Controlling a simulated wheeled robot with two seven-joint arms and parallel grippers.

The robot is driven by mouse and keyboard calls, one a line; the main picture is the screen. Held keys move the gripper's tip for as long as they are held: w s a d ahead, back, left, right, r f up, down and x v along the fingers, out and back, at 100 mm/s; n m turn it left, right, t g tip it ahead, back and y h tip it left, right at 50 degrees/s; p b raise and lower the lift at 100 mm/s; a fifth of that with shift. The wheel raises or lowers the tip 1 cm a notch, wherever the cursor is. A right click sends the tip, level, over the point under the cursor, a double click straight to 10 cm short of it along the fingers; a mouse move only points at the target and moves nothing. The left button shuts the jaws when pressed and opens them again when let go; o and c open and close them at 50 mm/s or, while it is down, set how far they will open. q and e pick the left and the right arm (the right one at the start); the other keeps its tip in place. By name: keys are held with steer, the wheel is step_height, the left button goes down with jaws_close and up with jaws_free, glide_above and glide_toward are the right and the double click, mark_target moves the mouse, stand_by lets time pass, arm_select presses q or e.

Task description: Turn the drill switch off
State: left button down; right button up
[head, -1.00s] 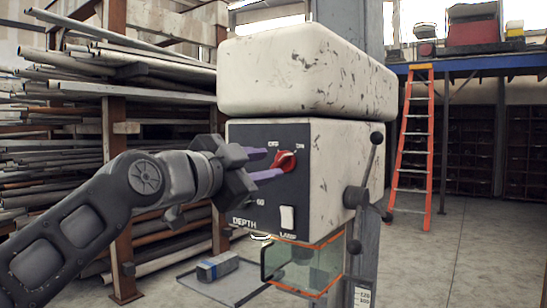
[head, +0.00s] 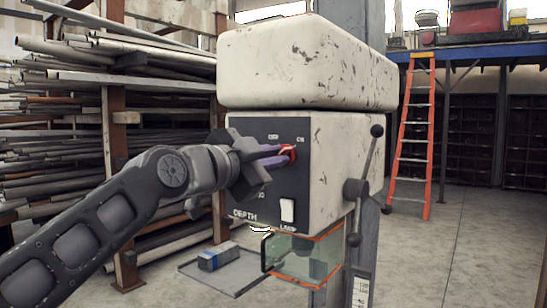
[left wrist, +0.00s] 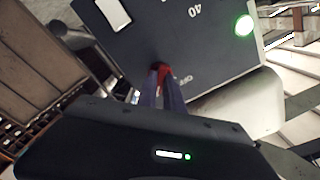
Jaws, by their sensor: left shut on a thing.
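The drill's red rotary switch (head: 288,152) is on the dark front panel (head: 284,186) of the cream drill head (head: 334,180), between the OFF and ON marks. My left gripper (head: 282,157) is shut on the switch, its purple fingers reaching in from the left. In the left wrist view the two fingers (left wrist: 161,92) close around the red switch (left wrist: 163,72), which they partly hide. A green light (left wrist: 244,25) glows on the panel there. My right gripper is not in view.
A lever handle (head: 362,190) sticks out on the drill's right side. A clear guard with orange edges (head: 305,258) hangs below. Pipe racks (head: 115,120) stand at the left, an orange ladder (head: 414,130) at the right. The floor at right is clear.

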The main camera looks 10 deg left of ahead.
arm_select(q)
steer(key=shift+n, duration=0.4)
stand_by(0.3)
steer(key=n+p, duration=0.2)
steer(key=n, duration=1.5)
stand_by(0.6)
steer(key=c, duration=1.5)
jaws_free()
steer(key=b+v, duration=0.2)
steer(key=v, duration=0.6)
